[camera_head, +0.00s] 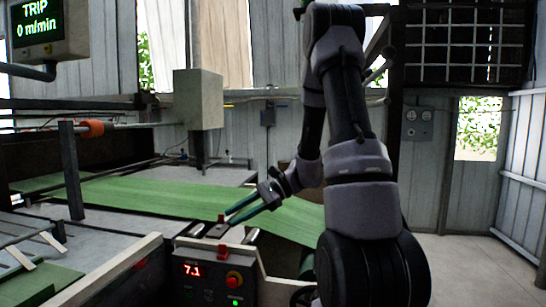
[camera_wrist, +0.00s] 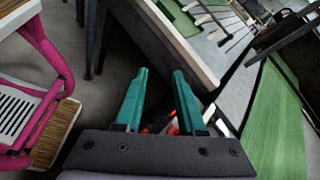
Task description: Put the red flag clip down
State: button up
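My gripper (camera_head: 228,216) has two teal fingers and reaches left above the control console. In the wrist view the fingers (camera_wrist: 160,74) stand apart, with no object clearly between their tips.
The console (camera_head: 205,277) has a red display reading 7.1, a red knob (camera_head: 234,279) and a lit green button. A green web (camera_head: 165,195) runs behind it. A pale frame edge (camera_head: 115,270) lies to the left. Floor is clear at right.

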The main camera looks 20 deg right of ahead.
jog(key=s+d+r+n+t+h, duration=0.2)
jog(key=s+r+n+t+h, duration=0.1)
jog(key=s+r, duration=0.4)
jog(key=s+d+r+n+t+h, duration=0.2)
jog(key=s+r+n+h, duration=0.4)
jog(key=r, duration=0.5)
jog(key=shift+s+d+n+t+h, duration=0.15)
jog(key=shift+s+n+t+h, duration=0.15)
jog(key=shift+s+t+h, duration=0.45)
jog(key=shift+r+h, duration=0.1)
jog(key=shift+h, duration=0.15)
grip_shut()
